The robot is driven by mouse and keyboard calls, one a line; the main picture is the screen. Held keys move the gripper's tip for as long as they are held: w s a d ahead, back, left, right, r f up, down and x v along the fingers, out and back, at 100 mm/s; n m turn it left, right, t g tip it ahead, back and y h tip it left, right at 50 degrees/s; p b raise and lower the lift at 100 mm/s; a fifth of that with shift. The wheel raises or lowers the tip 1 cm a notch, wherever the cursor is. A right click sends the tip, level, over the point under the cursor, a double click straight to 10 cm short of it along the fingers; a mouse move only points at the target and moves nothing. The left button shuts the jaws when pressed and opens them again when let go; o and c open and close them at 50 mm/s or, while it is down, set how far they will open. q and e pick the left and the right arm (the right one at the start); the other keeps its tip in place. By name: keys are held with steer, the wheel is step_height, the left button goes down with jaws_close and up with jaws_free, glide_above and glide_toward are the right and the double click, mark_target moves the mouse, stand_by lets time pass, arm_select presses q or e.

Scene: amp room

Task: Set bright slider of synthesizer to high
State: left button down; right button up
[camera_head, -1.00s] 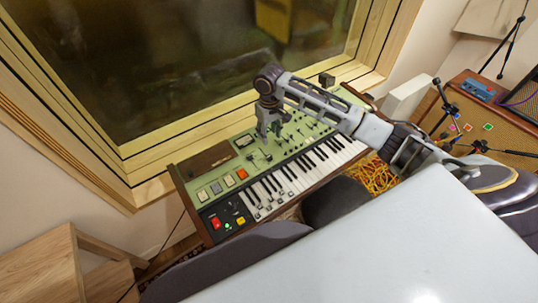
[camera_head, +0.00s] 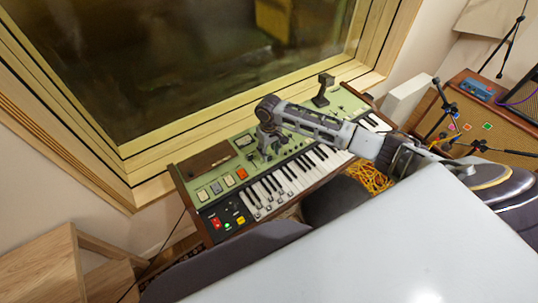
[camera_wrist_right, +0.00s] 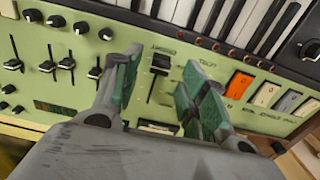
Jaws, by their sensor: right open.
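The green synthesizer (camera_head: 200,167) stands below the window. In the right wrist view its panel (camera_wrist_right: 75,95) carries several black sliders. One slider (camera_wrist_right: 160,63) lies between my right gripper's fingers; its cap is near the end of its slot closest to the keys. The small labels are too blurred to tell which slider is bright. My right gripper (camera_wrist_right: 163,72) is open, with a green-padded finger on each side of that slider; I cannot tell whether either touches it. In the head view the right gripper (camera_head: 266,152) is over the panel's middle. My left gripper is not in view.
Other sliders (camera_wrist_right: 67,63) and knobs sit left of the gripper in the wrist view, coloured switches (camera_wrist_right: 238,86) right. White keys (camera_head: 270,190) run along the panel. A dark upright object (camera_head: 322,90) stands at the synthesizer's back. An amplifier (camera_head: 500,115) stands at right.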

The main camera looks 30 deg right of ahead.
mark_target(269, 156)
steer(key=shift+f, duration=1.55)
jaws_close()
